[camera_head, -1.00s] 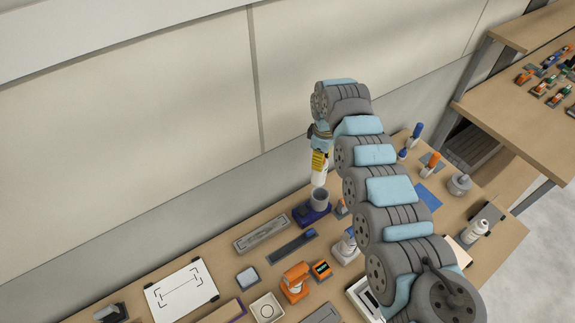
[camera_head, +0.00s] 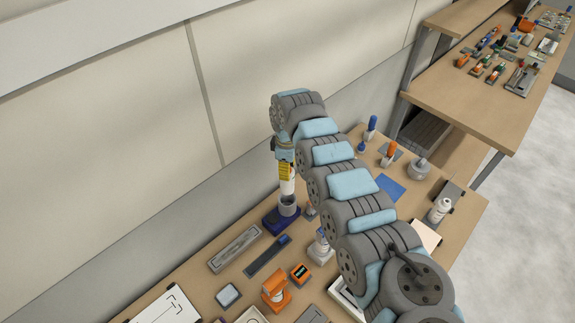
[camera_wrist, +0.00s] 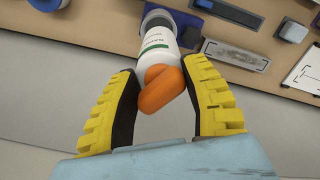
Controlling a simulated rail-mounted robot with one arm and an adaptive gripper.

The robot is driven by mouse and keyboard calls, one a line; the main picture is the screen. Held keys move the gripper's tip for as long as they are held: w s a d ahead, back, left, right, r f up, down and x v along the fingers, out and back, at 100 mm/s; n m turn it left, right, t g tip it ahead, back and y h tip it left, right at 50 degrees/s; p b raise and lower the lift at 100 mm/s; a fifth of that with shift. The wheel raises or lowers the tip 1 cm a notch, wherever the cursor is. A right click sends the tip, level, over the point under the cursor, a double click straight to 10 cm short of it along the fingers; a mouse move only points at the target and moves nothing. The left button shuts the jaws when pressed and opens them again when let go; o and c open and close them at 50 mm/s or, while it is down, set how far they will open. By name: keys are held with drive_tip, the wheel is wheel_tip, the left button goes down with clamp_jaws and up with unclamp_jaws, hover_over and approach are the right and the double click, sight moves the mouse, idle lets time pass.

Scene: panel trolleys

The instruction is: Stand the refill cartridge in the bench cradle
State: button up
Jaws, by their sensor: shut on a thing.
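The refill cartridge (camera_wrist: 160,40) is a white cylinder with green print and a rounded orange end; its white body also shows in the head view (camera_head: 288,187). My gripper (camera_wrist: 162,68) has its yellow fingers on both sides of the cartridge and is shut on it, above the bench; it also shows in the head view (camera_head: 286,170). The cartridge looks upright, its lower end at the mouth of the grey cup of the bench cradle (camera_head: 287,207), which has a dark purple base. How deep it sits in the cup cannot be told.
A white-based bottle (camera_head: 320,248) and an orange device (camera_head: 275,287) stand nearer. The wall (camera_head: 130,120) rises close behind the cradle.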

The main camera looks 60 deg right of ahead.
sight(287, 191)
drive_tip(key=shift+d+f+b, duration=0.1)
drive_tip(key=shift+f+b, duration=0.25)
drive_tip(key=shift+f, duration=1.85)
drive_tip(key=shift+p, duration=0.95)
drive_tip(key=shift+f+b, duration=2.75)
drive_tip(key=shift+f, duration=1.35)
idle(0.5)
drive_tip(key=o, duration=1.3)
drive_tip(key=shift+c, duration=0.2)
